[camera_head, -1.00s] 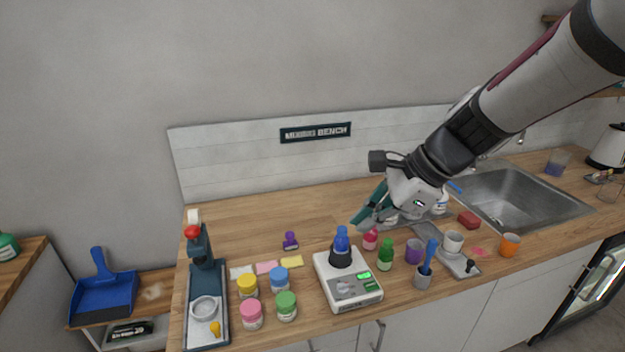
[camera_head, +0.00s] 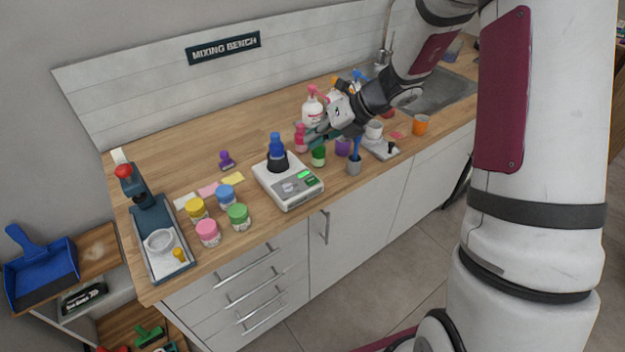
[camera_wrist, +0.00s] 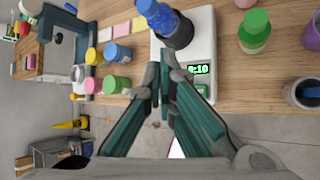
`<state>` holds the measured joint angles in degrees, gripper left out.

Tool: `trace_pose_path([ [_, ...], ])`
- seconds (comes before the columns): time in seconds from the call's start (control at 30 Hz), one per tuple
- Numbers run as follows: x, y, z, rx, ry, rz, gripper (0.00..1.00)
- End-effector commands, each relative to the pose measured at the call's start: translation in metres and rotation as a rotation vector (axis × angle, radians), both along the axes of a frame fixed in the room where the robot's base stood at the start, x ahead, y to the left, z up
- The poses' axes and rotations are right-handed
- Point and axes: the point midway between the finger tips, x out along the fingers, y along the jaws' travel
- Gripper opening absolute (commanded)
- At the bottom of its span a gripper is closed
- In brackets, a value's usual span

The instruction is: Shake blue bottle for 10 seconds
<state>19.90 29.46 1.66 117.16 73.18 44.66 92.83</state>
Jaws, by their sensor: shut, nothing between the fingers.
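The blue bottle (camera_head: 276,147) stands upright in a black holder (camera_head: 276,162) on the white mixing machine (camera_head: 289,188). It also shows in the wrist view (camera_wrist: 158,17), at the upper middle, beyond my fingertips. The machine's green display (camera_wrist: 199,69) reads 0:10 in the wrist view. My gripper (camera_wrist: 163,82) has its teal fingers together and empty. In the head view my gripper (camera_head: 312,136) is right of the blue bottle, near the pink and green bottles, and does not touch the blue bottle.
A green bottle (camera_head: 318,155), a pink bottle (camera_head: 301,138) and a purple cup (camera_head: 343,146) stand right of the machine. Several lidded jars, such as the blue-lidded jar (camera_head: 225,196), stand left. A cup with a blue tool (camera_head: 354,164) is near the front edge.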

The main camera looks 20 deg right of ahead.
Motion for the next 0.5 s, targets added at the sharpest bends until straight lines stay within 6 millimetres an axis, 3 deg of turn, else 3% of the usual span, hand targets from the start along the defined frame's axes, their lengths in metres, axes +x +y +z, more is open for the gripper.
trace_pose_path([
  [0.27, 0.000, 0.000, -0.007, 0.000, 0.001, 0.002, 0.00],
  [0.5, 0.002, 0.000, -0.037, 0.000, 0.002, 0.003, 0.00],
])
